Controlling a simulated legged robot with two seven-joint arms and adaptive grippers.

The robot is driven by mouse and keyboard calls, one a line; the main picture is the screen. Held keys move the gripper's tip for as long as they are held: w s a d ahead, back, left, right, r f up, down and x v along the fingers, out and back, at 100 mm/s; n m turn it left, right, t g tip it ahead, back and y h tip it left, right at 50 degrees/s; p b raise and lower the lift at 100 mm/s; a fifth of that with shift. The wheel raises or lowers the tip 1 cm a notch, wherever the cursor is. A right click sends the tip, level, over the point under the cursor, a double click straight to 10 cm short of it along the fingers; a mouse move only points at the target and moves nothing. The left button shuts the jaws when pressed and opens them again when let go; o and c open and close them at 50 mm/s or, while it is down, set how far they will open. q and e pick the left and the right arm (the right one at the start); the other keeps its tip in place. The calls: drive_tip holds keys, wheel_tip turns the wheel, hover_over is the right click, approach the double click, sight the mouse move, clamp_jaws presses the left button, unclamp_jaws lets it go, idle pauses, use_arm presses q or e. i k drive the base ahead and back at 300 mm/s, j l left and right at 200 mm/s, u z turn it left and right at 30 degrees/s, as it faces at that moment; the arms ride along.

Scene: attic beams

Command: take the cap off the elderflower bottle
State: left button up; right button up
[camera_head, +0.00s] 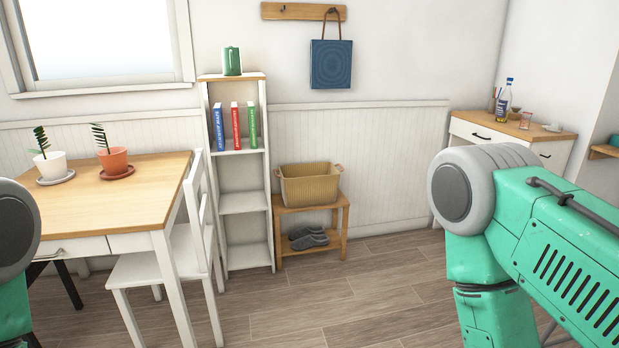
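Parts of my green arms show at the left edge and at the lower right. Neither gripper is in view. The bottle stands well beyond my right arm, whose upper part covers some of the cabinet's front.
A wooden table (115,199) with two potted plants and a white chair (178,262) stand at the left. A narrow shelf (244,201) and a bench with a basket (309,184) stand along the back wall. Floor (370,290) in the middle is clear.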

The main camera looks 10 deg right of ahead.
sight(505, 101)
drive_tip(key=i+l+z, duration=0.2)
drive_tip(key=i+z, duration=0.2)
drive_tip(key=i, duration=0.3)
drive_tip(key=i+z, duration=0.45)
drive_tip(key=i, duration=0.3)
drive_tip(key=i+j+z, duration=0.4)
drive_tip(key=i, duration=0.3)
drive_tip(key=l, duration=0.1)
